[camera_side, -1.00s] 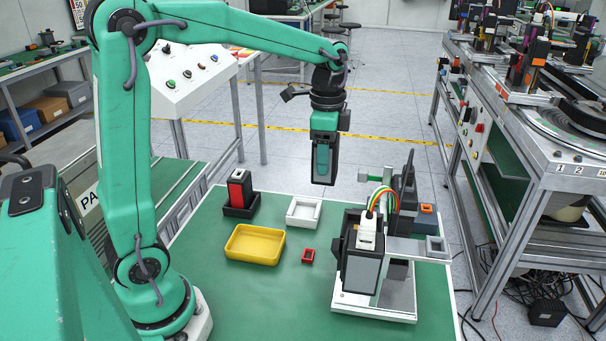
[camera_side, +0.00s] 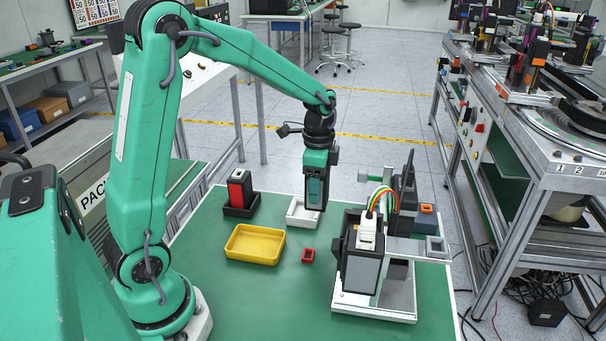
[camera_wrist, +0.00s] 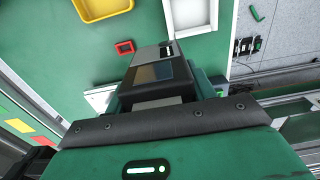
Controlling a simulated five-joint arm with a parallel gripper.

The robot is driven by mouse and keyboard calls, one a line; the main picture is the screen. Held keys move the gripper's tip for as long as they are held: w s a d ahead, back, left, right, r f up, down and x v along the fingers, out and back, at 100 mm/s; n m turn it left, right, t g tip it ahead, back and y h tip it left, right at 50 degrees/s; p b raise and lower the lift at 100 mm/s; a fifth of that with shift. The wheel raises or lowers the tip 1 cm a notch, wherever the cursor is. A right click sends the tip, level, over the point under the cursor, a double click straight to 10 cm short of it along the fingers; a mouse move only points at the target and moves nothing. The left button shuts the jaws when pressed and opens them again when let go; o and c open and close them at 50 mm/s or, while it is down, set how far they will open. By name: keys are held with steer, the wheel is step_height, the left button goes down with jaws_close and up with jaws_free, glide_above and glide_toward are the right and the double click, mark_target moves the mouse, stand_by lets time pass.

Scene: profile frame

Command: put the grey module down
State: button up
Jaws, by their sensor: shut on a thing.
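My gripper (camera_side: 315,190) is shut on the grey module, in front of the white tray's right side in the side view. The module (camera_side: 322,200) shows there as a dark, upright block partly hidden by the gripper. In the wrist view the module (camera_wrist: 155,73) has a dark body and a grey end that points toward the white tray. The open white tray (camera_side: 303,212) is on the green table and looks empty; its near rim (camera_wrist: 192,32) shows in the wrist view. The gap between the module and the tray is hard to judge.
A red module (camera_side: 240,187) stands in a black tray (camera_side: 241,211) at left. A fixture with a dark, grey-faced box (camera_side: 361,268) and coloured wires stands at right.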

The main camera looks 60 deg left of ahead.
steer(key=w+a+f, duration=0.1)
steer(key=a+f, duration=0.3)
steer(key=a, duration=0.3)
steer(key=shift+w+a+f, duration=0.35)
steer(key=shift+a, duration=0.05)
steer(key=shift+f, duration=0.1)
steer(key=shift+f, duration=1.9)
steer(key=shift+f, duration=0.15)
steer(key=o, duration=1.1)
